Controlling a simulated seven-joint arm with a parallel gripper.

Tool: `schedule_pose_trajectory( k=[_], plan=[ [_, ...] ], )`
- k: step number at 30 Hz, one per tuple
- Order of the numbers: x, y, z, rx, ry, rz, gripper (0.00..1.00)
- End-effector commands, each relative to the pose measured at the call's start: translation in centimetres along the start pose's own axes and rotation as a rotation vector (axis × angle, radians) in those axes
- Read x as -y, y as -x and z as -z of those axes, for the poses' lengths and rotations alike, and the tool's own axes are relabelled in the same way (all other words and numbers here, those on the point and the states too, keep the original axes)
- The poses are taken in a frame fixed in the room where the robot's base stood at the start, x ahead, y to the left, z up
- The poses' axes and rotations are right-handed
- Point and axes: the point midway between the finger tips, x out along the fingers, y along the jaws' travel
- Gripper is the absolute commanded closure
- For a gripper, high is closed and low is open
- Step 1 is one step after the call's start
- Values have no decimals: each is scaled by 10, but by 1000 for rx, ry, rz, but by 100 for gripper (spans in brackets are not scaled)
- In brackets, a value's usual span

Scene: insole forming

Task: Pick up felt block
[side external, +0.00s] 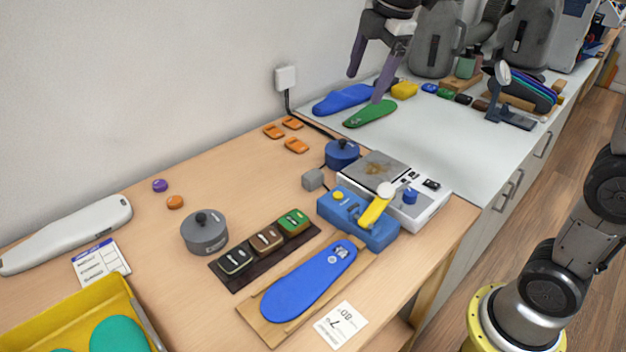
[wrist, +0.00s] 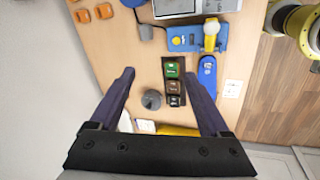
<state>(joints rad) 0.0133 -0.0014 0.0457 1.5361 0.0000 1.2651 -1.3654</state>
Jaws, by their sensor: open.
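A small plain grey block (side external: 313,179) sits on the wooden table, just left of the blue device; I take it for the felt block, though its material is too small to tell. It also shows at the top of the wrist view (wrist: 146,32). My gripper (side external: 367,88) is open and empty, with its two purple-grey fingers spread. In the side view it hangs high at the back, over the blue and green insoles, well away from the block. In the wrist view the fingertips (wrist: 158,75) frame the table, and the block lies beyond them.
The blue device (side external: 345,222) with a yellow lever and a scale-like machine (side external: 425,212) stand close right of the block. A blue pot (side external: 342,155) is behind it. A dark tray (side external: 230,281) of three coloured blocks and a grey pot (side external: 204,232) are in front. Table left of the block is mostly clear.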

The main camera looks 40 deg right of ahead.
Motion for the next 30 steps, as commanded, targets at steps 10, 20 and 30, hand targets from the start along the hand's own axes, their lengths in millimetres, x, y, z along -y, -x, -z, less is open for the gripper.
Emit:
schedule_pose_trajectory(
  k=[10, 20, 30],
  plan=[
    [-88, -123, 13, 22, 182, 177, 20],
    [-88, -203, 10, 35, 173, 294, 20],
    [-70, -258, 6, 36, 171, 299, 20]
  ],
)
